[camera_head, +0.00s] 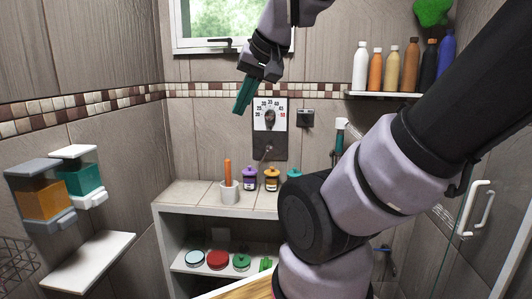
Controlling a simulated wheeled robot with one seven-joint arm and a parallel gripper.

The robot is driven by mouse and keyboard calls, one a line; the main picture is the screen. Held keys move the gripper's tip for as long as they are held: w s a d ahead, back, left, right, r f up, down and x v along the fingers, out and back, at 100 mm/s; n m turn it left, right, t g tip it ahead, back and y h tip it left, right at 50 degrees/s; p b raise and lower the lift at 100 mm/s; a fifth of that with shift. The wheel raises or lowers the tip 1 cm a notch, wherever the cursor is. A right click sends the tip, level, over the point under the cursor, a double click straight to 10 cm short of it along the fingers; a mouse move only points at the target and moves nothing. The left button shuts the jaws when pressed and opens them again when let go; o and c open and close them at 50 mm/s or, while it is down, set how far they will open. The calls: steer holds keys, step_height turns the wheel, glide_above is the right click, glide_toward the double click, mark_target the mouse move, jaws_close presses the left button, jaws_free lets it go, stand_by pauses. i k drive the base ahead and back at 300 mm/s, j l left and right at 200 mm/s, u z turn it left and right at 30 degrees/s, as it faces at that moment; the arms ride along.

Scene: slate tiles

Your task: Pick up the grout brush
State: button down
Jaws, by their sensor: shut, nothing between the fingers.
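My gripper (243,96) is high in front of the back wall, left of the shower dial and below the window. Its teal fingers point down and are shut, with nothing seen between them. I cannot say for sure which thing is the grout brush. A small green object (266,264) on the lower shelf is partly hidden at its right by my arm, and its shape is too small to tell. An orange handle (228,170) stands upright in a white cup (229,193) on the tiled ledge. My gripper is well above both and touches neither.
Purple (249,180) and orange (271,180) bottles stand on the ledge; my arm hides its right part. Several round tins, including a red one (218,260), sit on the lower shelf. Dispensers (42,200) hang at left. A bottle shelf (385,94) and glass door handle (472,207) are at right.

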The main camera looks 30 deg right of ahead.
mark_target(227, 162)
steer(key=i+l, duration=0.75)
